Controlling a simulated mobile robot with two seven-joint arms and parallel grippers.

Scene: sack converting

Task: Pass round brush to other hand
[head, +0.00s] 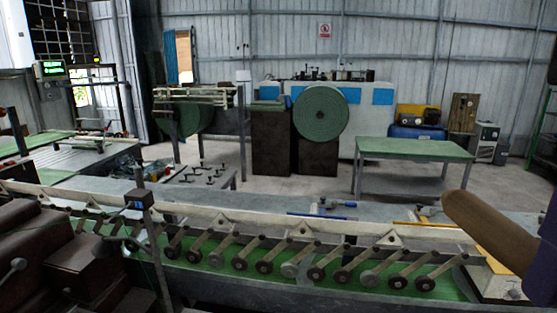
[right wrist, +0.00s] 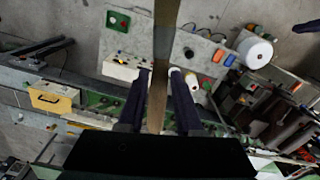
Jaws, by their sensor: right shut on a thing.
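The round brush (right wrist: 166,35) shows in the right wrist view as a long brown bar running from the top edge down between the fingers. My right gripper (right wrist: 160,74) is shut on it, one dark finger on each side. In the head view a brown rounded end of the brush (head: 485,228) juts in from the right, close to the camera, above the conveyor. A dark piece at the right edge beside it looks like part of my right gripper. Bristles cannot be made out. My left gripper is in neither view.
A long conveyor with a row of rollers (head: 290,270) crosses the front. A green-topped table (head: 415,149) stands behind, right of a large green roll (head: 321,112). The right wrist view shows a yellow box (right wrist: 52,98) and a white spool (right wrist: 256,52) below. Open floor lies between the machines.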

